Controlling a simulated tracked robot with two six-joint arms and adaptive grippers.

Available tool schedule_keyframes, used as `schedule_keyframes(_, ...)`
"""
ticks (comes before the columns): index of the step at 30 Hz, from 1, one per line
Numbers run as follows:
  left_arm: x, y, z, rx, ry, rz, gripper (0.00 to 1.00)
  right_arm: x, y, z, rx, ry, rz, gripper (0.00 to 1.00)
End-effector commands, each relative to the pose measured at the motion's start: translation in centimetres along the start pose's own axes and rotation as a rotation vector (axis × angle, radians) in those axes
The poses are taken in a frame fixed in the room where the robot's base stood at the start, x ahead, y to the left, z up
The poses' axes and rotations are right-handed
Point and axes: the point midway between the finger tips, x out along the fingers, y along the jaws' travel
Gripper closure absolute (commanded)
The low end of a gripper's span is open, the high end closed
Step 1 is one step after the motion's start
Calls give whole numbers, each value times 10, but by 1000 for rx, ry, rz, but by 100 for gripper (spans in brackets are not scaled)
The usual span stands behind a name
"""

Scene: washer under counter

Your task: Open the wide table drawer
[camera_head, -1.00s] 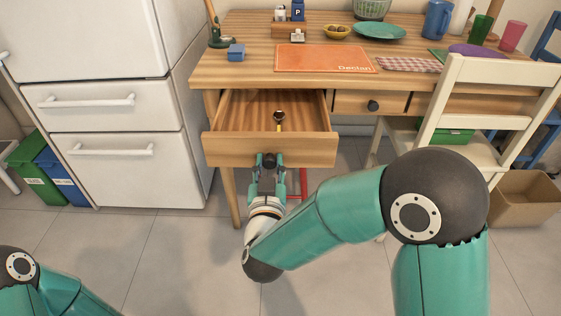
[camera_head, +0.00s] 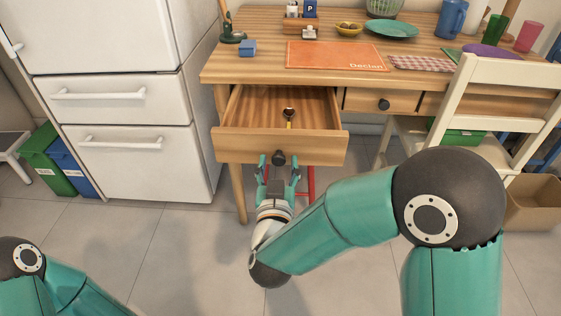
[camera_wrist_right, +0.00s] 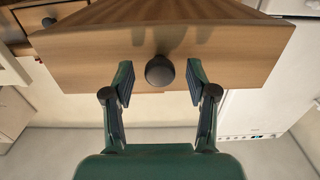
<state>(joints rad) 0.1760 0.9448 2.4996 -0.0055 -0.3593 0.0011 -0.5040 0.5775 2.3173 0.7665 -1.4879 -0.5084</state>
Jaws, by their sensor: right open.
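The wide table drawer (camera_head: 232,146) is pulled well out of the wooden table (camera_head: 262,66), and its inside shows. A small utensil with a dark round end (camera_head: 289,115) lies in it. The dark round knob (camera_head: 278,158) is on the drawer front; it also shows in the right wrist view (camera_wrist_right: 160,71). My right gripper (camera_head: 279,162) is open just in front of the drawer. In the right wrist view its fingers (camera_wrist_right: 160,82) stand on either side of the knob with gaps, not touching it. Only part of my left arm shows at the lower left; its gripper is out of view.
A closed smaller drawer (camera_head: 381,101) is to the right. A white chair (camera_head: 490,110) stands at the table's right, a white fridge (camera_head: 125,100) at the left. A cardboard box (camera_head: 533,203) is on the floor. The floor before the drawer is clear.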

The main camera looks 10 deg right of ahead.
Motion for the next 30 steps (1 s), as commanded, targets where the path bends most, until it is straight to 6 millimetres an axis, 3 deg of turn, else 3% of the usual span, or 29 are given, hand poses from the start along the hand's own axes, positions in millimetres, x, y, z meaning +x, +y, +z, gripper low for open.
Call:
schedule_keyframes(9, 0, 0, 0, 0, 0, 0, 54, -63, -1, 0, -2, 1, -7, 43)
schedule_keyframes(15, 0, 0, 0, 0, 0, 0, 54, -95, 0, 1, -1, 0, -5, 43)
schedule_keyframes(21, 0, 0, 0, 0, 0, 0, 54, -108, 1, 1, 0, 0, -2, 43)
schedule_keyframes(30, 1, 0, 0, 0, 0, 0, 54, -108, 1, 1, 0, -1, 0, 43)
